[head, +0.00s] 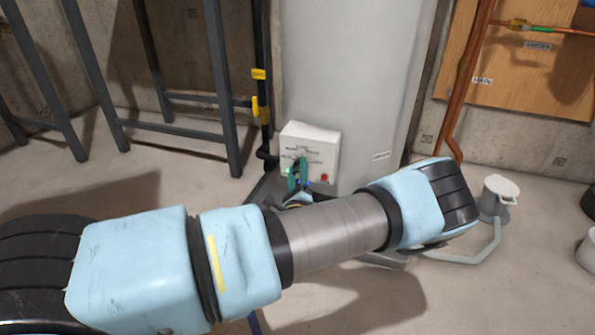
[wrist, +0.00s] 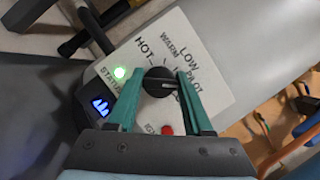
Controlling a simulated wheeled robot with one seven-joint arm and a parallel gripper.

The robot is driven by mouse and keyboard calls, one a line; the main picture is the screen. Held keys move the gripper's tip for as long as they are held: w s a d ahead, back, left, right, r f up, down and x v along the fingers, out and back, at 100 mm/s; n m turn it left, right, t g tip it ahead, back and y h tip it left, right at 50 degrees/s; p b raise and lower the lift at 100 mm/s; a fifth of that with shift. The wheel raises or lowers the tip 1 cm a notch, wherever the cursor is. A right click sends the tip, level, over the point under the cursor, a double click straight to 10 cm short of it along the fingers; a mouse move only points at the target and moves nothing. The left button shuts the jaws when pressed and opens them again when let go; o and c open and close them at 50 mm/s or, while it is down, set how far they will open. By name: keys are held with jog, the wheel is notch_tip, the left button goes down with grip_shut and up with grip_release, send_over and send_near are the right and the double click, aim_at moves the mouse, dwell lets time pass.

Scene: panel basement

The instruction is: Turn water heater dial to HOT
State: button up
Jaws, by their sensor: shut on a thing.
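The water heater's control box (head: 318,143) is white and sits low on the front of the tall pale tank (head: 350,70). In the wrist view its face (wrist: 205,35) reads HOT, WARM, LOW and PILOT around a black round dial (wrist: 159,82). A pale mark on the dial points roughly right in the picture, on the PILOT side, away from HOT. My gripper (wrist: 160,78) has its teal fingers on both sides of the dial, shut on it. In the head view my gripper (head: 297,178) is at the box front, and the dial is mostly hidden.
Black gas pipe with a yellow valve (head: 256,105) runs left of the tank. Copper pipes (head: 467,85) and a white lidded container (head: 497,198) are right. Dark metal shelving stands left.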

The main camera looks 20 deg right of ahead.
jog(key=shift+r+n+p, duration=0.15)
jog(key=shift+n+p, duration=0.25)
jog(key=shift+p, duration=0.05)
grip_shut()
jog(key=n+y+p, duration=0.1)
jog(key=n+p, duration=0.3)
jog(key=shift+r+g+y, duration=0.15)
jog(key=shift+g+y, duration=0.15)
jog(key=shift+y, duration=0.1)
jog(key=n+g+p, duration=0.1)
jog(key=n+p, duration=0.2)
jog(key=shift+n+y, duration=0.4)
jog(key=n+g+p, duration=0.1)
jog(key=n+p, duration=0.2)
jog(key=p, duration=0.1)
jog(key=shift+g, duration=0.4)
jog(key=n+g+p, duration=0.1)
jog(key=n+p, duration=0.1)
jog(key=p, duration=0.1)
jog(key=n+g+p, duration=0.1)
jog(key=n+p, duration=0.2)
jog(key=shift+g+h, duration=0.3)
jog(key=shift+n+g+h+p, duration=0.3)
jog(key=shift+n+g+p, duration=0.2)
jog(key=shift+n+p, duration=0.4)
jog(key=shift+f+n+g+h+p, duration=0.2)
jog(key=shift+n+g+h+p, duration=0.4)
jog(key=shift+n+p, duration=0.4)
